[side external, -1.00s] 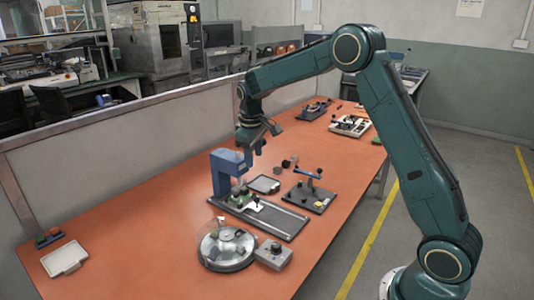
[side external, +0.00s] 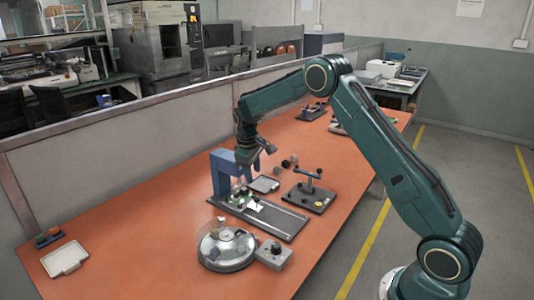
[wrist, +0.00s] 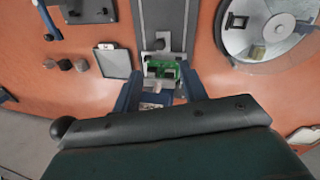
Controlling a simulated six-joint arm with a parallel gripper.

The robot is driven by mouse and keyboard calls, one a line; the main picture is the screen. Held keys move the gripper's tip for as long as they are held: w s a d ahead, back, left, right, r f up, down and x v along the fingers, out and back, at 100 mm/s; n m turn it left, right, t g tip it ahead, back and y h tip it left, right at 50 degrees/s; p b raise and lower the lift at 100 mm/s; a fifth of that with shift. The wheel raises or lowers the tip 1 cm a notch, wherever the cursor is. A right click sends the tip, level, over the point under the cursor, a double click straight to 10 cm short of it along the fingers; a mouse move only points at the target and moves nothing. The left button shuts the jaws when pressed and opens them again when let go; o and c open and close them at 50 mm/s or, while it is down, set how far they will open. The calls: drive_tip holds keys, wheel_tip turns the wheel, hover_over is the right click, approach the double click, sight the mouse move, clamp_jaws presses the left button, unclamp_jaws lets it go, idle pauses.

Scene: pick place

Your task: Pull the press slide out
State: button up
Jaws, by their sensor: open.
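The blue press frame (side external: 221,172) stands upright at the rear end of a long dark base plate (side external: 277,221) with a rail. The press slide sits at the press end of this rail and carries a green board (wrist: 161,69); a light metal piece (wrist: 160,43) shows just beyond the board in the wrist view. My gripper (side external: 249,180) is beside the press and above the slide. In the wrist view my gripper (wrist: 161,76) has its two blue fingers apart, one on each side of the green board. Whether they touch the slide cannot be told.
A round metal dish with a clear cover (side external: 227,249) and a grey control box (side external: 273,254) stand in front of the base plate. A small tray (side external: 264,184), dark round parts (side external: 288,163) and a fixture with a blue lever (side external: 308,190) lie behind and right. The left tabletop is mostly clear.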

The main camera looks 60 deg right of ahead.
sight(257, 198)
drive_tip(key=f, duration=0.3)
drive_tip(key=d+f, duration=0.1)
drive_tip(key=f, duration=0.3)
drive_tip(key=d+f, duration=0.1)
drive_tip(key=f, duration=0.3)
drive_tip(key=shift+w+d+f, duration=0.1)
drive_tip(key=shift+w+f, duration=0.1)
drive_tip(key=shift+f, duration=0.05)
drive_tip(key=shift+c, duration=0.2)
clamp_jaws()
